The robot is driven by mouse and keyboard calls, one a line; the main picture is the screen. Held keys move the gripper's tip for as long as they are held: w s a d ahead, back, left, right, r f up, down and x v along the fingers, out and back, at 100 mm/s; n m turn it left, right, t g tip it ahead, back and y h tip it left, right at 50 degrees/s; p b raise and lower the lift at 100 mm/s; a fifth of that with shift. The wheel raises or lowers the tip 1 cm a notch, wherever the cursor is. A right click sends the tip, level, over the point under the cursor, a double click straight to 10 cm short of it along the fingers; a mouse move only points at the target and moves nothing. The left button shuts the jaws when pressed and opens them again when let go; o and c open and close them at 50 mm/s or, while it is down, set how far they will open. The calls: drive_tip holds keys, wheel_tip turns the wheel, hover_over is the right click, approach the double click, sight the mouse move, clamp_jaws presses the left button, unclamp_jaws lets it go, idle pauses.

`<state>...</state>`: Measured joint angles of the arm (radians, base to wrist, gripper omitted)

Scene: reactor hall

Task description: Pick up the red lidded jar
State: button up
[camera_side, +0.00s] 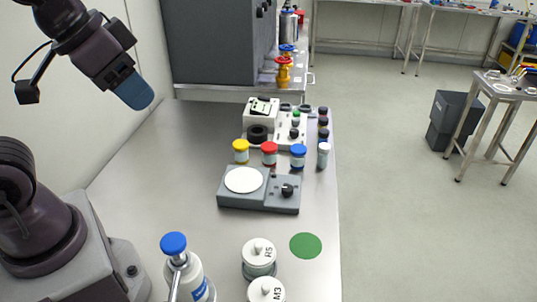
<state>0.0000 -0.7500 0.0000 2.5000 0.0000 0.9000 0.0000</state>
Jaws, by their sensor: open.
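The red-lidded jar (269,154) stands upright on the steel bench, behind a grey device with a round white plate. A yellow-lidded jar (241,151) stands to its left and a blue-lidded jar (298,156) to its right, each a little apart from it. My gripper (137,93) is raised above the left part of the bench, with a blue tip pointing down and right. It is open and well away from the jars. The gap between its fingers is not visible from this side, and nothing shows in it.
The grey device (258,203) has a knob on its right. A capped vial (323,156) stands near the bench's right edge. White instruments (260,118) stand behind the jars. White-lidded pots (259,257), a blue-capped bottle (188,272) and a green disc (305,246) are in front. The bench's left side is clear.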

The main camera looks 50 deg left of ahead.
drive_tip(key=o, duration=0.7)
drive_tip(key=shift+c, duration=0.2)
drive_tip(key=m+g+y, duration=0.1)
drive_tip(key=m+y, duration=1.1)
drive_tip(key=m, duration=0.9)
approach(270, 148)
drive_tip(key=s, duration=0.2)
drive_tip(key=s+d, duration=0.1)
drive_tip(key=s, duration=0.1)
drive_tip(key=s+d, duration=0.1)
drive_tip(key=s, duration=0.1)
drive_tip(key=shift+s+f, duration=0.25)
drive_tip(key=shift+s, duration=0.15)
drive_tip(key=w, duration=0.1)
drive_tip(key=w+m+t, duration=0.1)
drive_tip(key=w+r+m, duration=0.1)
drive_tip(key=shift+w+d+r+t, duration=0.15)
drive_tip(key=shift+w+d+t, duration=0.15)
drive_tip(key=shift+w+t, duration=0.1)
drive_tip(key=shift+w+r+m, duration=0.1)
drive_tip(key=shift+w+m, duration=0.15)
drive_tip(key=shift+m, duration=0.15)
drive_tip(key=x, duration=1.2)
drive_tip(key=shift+a+f, duration=0.25)
drive_tip(key=shift+a, duration=0.05)
